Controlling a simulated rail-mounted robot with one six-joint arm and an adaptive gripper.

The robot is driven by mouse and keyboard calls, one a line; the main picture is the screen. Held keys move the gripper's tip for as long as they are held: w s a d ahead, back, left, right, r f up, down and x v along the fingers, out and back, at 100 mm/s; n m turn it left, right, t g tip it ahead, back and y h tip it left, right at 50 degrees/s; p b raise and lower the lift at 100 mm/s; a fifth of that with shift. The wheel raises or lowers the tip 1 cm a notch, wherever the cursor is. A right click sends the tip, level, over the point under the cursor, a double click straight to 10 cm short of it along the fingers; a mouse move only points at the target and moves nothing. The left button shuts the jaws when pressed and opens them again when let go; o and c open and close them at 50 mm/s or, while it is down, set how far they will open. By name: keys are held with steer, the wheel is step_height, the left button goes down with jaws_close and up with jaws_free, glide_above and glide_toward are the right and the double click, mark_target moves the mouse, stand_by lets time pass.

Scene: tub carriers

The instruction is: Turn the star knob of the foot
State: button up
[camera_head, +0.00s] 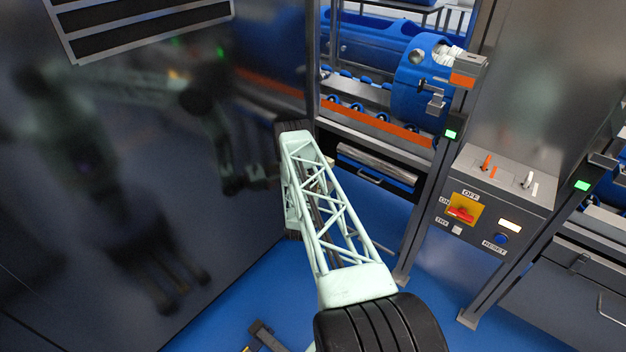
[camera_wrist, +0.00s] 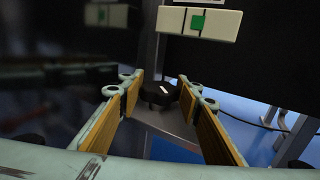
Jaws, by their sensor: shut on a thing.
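Exact contact of the pads is hard to see. In the head view my arm hides the gripper and the knob.
A dark glossy panel (camera_head: 130,180) stands close on the left. On the right are a control box (camera_head: 490,205) with a red switch and a blue tub (camera_head: 425,75) on a roller carrier. A white box with a green light (camera_wrist: 198,22) hangs above the knob.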

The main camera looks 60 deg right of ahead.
steer(key=o, duration=0.9)
steer(key=shift+s+a, duration=0.1)
steer(key=shift+a, duration=0.05)
steer(key=shift+v, duration=5.85)
